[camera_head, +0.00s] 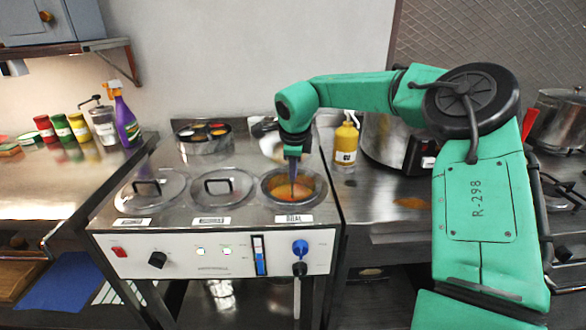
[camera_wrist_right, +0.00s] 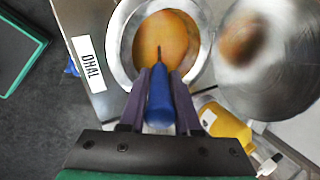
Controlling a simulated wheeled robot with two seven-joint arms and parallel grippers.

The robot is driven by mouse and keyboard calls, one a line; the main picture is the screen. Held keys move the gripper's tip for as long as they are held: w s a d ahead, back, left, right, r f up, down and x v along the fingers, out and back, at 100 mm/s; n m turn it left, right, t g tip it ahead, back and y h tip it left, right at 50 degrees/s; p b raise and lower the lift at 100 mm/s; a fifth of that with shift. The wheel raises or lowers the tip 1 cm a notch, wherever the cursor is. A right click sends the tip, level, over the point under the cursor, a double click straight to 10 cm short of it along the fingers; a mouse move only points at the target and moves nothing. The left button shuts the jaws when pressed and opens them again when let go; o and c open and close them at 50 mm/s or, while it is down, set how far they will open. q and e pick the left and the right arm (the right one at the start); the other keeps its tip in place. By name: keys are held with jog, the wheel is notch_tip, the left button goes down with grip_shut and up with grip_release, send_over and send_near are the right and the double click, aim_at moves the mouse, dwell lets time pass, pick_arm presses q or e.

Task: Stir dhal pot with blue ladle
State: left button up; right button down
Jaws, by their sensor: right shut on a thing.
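The dhal pot (camera_head: 322,190) is the right one of three round wells in the steel counter unit, uncovered, with orange-brown dhal inside. It also shows in the right wrist view (camera_wrist_right: 121,45), beside a DHAL label (camera_wrist_right: 88,64). My right gripper (camera_head: 293,153) is above the pot, pointing down. In the wrist view my right gripper (camera_wrist_right: 160,98) is shut on the blue handle of the ladle (camera_wrist_right: 160,104). The ladle's thin dark shaft reaches down to the dhal, near the middle of the opening. Its bowl is hidden. My left gripper is out of view.
Two lidded wells (camera_head: 158,188) (camera_head: 222,185) stand left of the dhal pot. A yellow bottle (camera_head: 346,143) and a large steel pot (camera_head: 383,140) are to its right. A round spice tin (camera_head: 204,144) is behind. A purple spray bottle (camera_head: 126,125) stands farther left.

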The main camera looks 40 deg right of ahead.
jog(key=p+v, duration=0.6)
jog(key=v, duration=0.7)
jog(key=shift+r, duration=0.4)
jog(key=shift+p, duration=0.3)
notch_tip(320, 180, up, 5)
jog(key=p, duration=0.4)
jog(key=shift+s, duration=0.1)
dwell(0.4)
jog(key=shift+f, duration=0.1)
dwell(0.4)
